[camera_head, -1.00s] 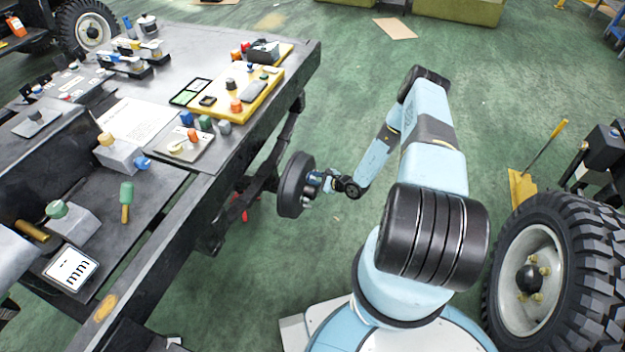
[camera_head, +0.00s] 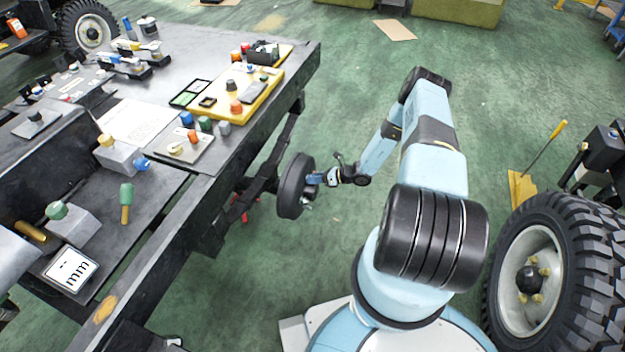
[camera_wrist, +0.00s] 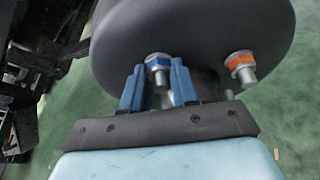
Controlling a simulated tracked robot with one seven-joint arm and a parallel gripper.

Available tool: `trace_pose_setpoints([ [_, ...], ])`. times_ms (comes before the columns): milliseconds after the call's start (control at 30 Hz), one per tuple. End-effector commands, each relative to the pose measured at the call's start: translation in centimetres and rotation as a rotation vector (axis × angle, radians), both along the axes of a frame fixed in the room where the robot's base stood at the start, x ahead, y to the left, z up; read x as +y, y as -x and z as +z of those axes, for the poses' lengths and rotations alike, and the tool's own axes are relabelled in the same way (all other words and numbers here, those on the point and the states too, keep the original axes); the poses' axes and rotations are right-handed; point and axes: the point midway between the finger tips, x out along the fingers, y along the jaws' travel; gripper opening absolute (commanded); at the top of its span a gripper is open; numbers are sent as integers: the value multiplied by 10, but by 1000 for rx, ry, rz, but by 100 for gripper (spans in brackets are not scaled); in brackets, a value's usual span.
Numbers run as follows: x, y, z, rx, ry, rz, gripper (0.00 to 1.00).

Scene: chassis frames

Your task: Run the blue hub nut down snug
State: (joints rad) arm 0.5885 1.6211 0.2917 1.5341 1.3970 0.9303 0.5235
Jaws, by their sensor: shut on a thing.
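The hub (camera_head: 292,186) is a dark round drum on the side of the chassis frame; its face (camera_wrist: 195,30) fills the top of the wrist view. The blue hub nut (camera_wrist: 157,59) sits on a metal stud at the lower part of that face. My gripper (camera_wrist: 158,82) has its two blue fingers on either side of the nut and is shut on it. In the head view my gripper (camera_head: 314,179) is at the hub's right side. An orange-banded nut (camera_wrist: 239,63) sits on another stud to the right. How far the blue nut is seated cannot be told.
The dark chassis frame (camera_head: 225,150) lies left of the hub, carrying a yellow tray (camera_head: 205,108) with several parts. A large tyre (camera_head: 575,260) stands at the right. Green floor (camera_head: 330,110) is open behind my arm.

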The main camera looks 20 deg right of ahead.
Motion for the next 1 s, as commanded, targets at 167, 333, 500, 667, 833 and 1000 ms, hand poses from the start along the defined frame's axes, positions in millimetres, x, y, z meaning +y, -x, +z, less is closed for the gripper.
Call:
trace_pose_setpoints([
  [167,-7,-4,-1,131,-91,-7,0],
  [333,-8,-5,-2,247,-175,-10,0],
  [500,-9,-6,-3,344,-246,-11,0],
  [667,-9,-7,-3,410,-294,-13,0],
  [833,-9,-7,-4,454,-325,-13,0],
  [1000,-9,-7,-4,473,-338,-15,0],
])
